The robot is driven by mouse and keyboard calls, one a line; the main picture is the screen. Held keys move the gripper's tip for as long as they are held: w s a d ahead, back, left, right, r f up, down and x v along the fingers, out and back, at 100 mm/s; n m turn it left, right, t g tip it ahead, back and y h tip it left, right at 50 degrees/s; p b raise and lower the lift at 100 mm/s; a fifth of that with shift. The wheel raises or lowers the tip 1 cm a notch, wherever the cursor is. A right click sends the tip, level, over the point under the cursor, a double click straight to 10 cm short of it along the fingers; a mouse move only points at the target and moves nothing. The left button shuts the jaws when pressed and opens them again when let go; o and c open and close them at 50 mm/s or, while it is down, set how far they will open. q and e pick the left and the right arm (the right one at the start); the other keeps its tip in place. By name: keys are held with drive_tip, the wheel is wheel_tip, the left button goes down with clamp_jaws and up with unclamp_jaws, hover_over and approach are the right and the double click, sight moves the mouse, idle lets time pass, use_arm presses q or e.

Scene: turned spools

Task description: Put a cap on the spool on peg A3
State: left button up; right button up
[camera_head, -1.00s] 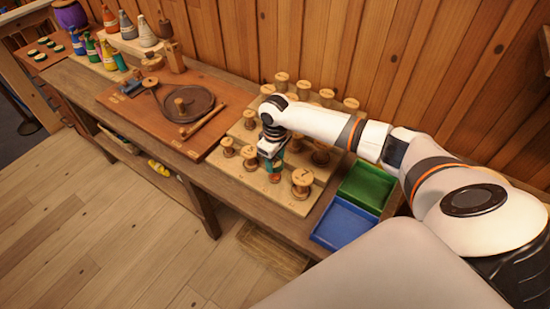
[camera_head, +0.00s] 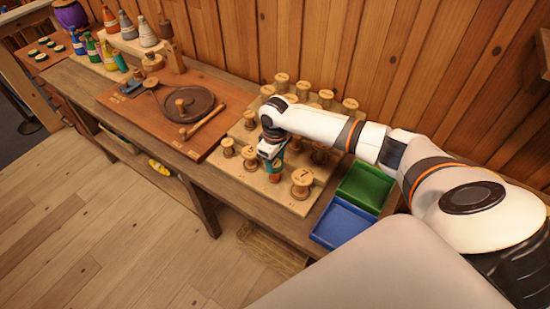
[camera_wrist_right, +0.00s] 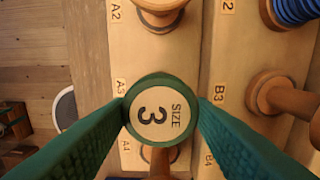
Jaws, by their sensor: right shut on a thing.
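In the right wrist view, my right gripper (camera_wrist_right: 161,112) has its two green fingers shut on a round cap (camera_wrist_right: 160,112). The cap has a green rim and a pale top printed "SIZE 3". It sits beside the label A3 (camera_wrist_right: 121,88) on the board and hides what is under it, so I cannot tell whether it touches the spool there. In the head view, my right gripper (camera_head: 273,168) is low over the front row of the spool board (camera_head: 238,167). My left gripper is not in view.
Wooden spools stand close around, such as one by A2 (camera_wrist_right: 163,14) and one by B3 (camera_wrist_right: 278,95). A blue tray (camera_head: 342,222) and a green tray (camera_head: 366,186) lie right of the board. A brown board with a round dish (camera_head: 187,103) is to the left.

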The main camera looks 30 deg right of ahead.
sight(275, 163)
idle(0.7)
drive_tip(key=shift+p, duration=0.45)
drive_tip(key=shift+f+b, duration=0.35)
drive_tip(key=shift+f, duration=0.25)
drive_tip(key=o, duration=0.7)
drive_tip(key=shift+c, duration=0.2)
wheel_tip(275, 163, up, 11)
drive_tip(key=p, duration=1.1)
drive_tip(key=shift+p, duration=0.35)
